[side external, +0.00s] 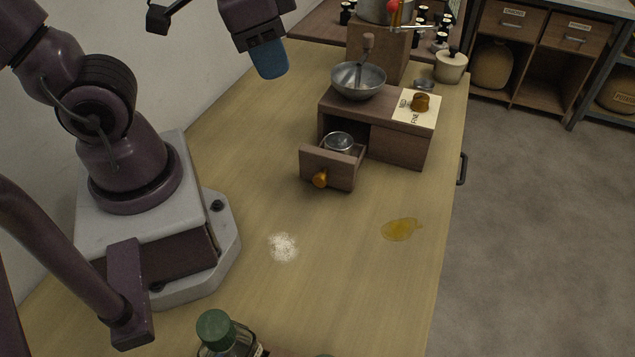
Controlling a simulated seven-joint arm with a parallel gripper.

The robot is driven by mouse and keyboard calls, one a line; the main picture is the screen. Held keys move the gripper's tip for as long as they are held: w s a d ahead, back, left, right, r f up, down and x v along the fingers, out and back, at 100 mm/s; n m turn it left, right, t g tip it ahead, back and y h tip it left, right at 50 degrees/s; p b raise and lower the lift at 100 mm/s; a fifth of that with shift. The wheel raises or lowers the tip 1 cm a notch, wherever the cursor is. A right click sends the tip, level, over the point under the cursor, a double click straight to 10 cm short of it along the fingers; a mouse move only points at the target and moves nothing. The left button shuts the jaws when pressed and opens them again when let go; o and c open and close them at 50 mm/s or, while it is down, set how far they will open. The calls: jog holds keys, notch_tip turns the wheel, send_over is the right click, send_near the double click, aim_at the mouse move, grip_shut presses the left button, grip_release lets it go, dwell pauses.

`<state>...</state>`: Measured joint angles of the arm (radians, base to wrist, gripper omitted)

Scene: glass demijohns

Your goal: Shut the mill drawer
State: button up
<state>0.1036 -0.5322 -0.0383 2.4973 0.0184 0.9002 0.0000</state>
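The mill drawer (323,172) is pulled partly out of the brown wooden mill box (398,146). It has an amber round knob on its front, and a round metal-rimmed item (339,141) sits in it. A metal bowl (358,80) stands on top of the box, beside a cream card with lettering and an amber knob. My gripper (270,62) is in the air up and to the left of the mill, apart from the drawer. A blue end piece shows, but its fingers cannot be told apart.
White powder (283,247) and an amber puddle (402,229) lie on the wooden table (330,280) in front of the drawer. A green-capped bottle (215,330) stands at the near edge. A lidded cream pot (451,66) and several small bottles stand behind the mill.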

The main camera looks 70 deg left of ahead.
jog(key=f+m+g+y, duration=0.1)
jog(key=f, duration=0.1)
jog(key=s+d+f+m+g+y, duration=0.1)
jog(key=f+m+g, duration=0.1)
jog(key=f, duration=0.1)
jog(key=f+m+g+y, duration=0.1)
jog(key=f, duration=0.2)
jog(key=shift+s+d+f+m, duration=0.2)
jog(key=shift+s+d+m, duration=0.1)
jog(key=shift+s+d, duration=0.1)
grip_shut()
jog(key=m+t+y, duration=0.6)
jog(key=m+t, duration=0.4)
jog(key=m, duration=1)
send_near(319, 183)
jog(key=x, duration=0.7)
jog(key=shift+f, duration=0.1)
jog(key=shift+w+a, duration=0.1)
